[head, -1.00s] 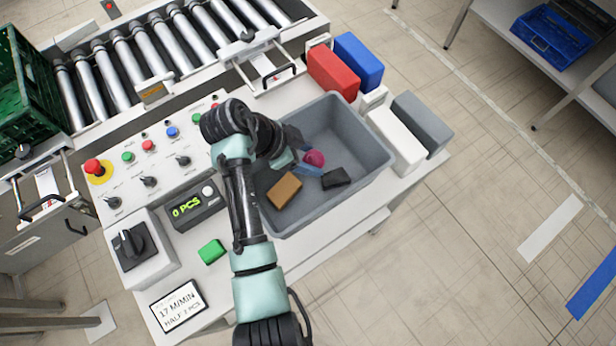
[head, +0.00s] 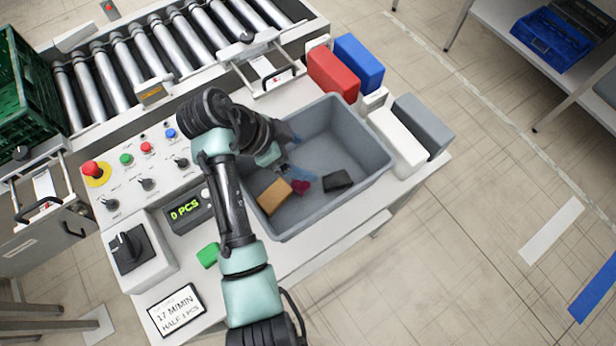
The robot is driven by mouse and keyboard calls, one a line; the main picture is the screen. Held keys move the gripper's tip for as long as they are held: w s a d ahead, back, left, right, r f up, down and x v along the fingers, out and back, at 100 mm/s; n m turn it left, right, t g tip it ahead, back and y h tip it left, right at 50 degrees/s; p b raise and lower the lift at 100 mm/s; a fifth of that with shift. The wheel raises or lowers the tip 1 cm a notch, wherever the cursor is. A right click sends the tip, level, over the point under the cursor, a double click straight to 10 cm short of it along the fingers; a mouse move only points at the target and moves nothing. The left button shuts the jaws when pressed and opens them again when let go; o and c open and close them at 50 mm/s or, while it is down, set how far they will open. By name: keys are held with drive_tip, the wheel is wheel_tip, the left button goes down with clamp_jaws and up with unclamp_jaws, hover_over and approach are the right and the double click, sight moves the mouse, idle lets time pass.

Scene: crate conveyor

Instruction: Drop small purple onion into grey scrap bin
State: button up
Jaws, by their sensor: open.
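The small purple onion (head: 300,187) shows as a dark magenta shape inside the grey scrap bin (head: 366,141), beside a brown block. It appears to lie on the bin floor, and part of it is hidden by a bluish finger. My gripper (head: 298,160) is open over the left part of the bin, just above the onion in the picture. The onion is apart from the space between the fingers, as far as I can tell. My wrist hides the bin's left wall and part of its inside.
A brown block (head: 274,196) and a dark block (head: 338,180) lie in the bin. Red (head: 333,75), blue (head: 358,62), white (head: 397,141) and grey (head: 424,126) blocks stand behind and right. A control panel (head: 140,165) and roller conveyor (head: 140,50) are left.

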drive_tip(key=p+v, duration=0.2)
drive_tip(key=v, duration=0.7)
drive_tip(key=shift+r, duration=0.25)
drive_tip(key=shift+a, duration=0.1)
drive_tip(key=w+d+r+n+t+y+b, duration=0.1)
drive_tip(key=w+r+n+t+y+b, duration=0.15)
drive_tip(key=w+r+t, duration=0.4)
drive_tip(key=w+d+r+n+t+y+b, duration=0.1)
drive_tip(key=w+d+r+n+t, duration=0.2)
drive_tip(key=r, duration=0.6)
drive_tip(key=w+r+n+t+y, duration=0.1)
drive_tip(key=w+r+n+t, duration=0.2)
drive_tip(key=r, duration=0.7)
drive_tip(key=s+d+r+n+t+y+b, duration=0.1)
drive_tip(key=s+r+n+t, duration=0.1)
drive_tip(key=s+r+t, duration=0.4)
drive_tip(key=s+d+r+n+t+b, duration=0.1)
drive_tip(key=s+d+r+n+t, duration=0.1)
drive_tip(key=s+r+t, duration=0.4)
drive_tip(key=s+r+n, duration=0.1)
drive_tip(key=s+r, duration=0.4)
drive_tip(key=r, duration=0.6)
drive_tip(key=shift+d+y, duration=0.3)
drive_tip(key=shift+y, duration=0.05)
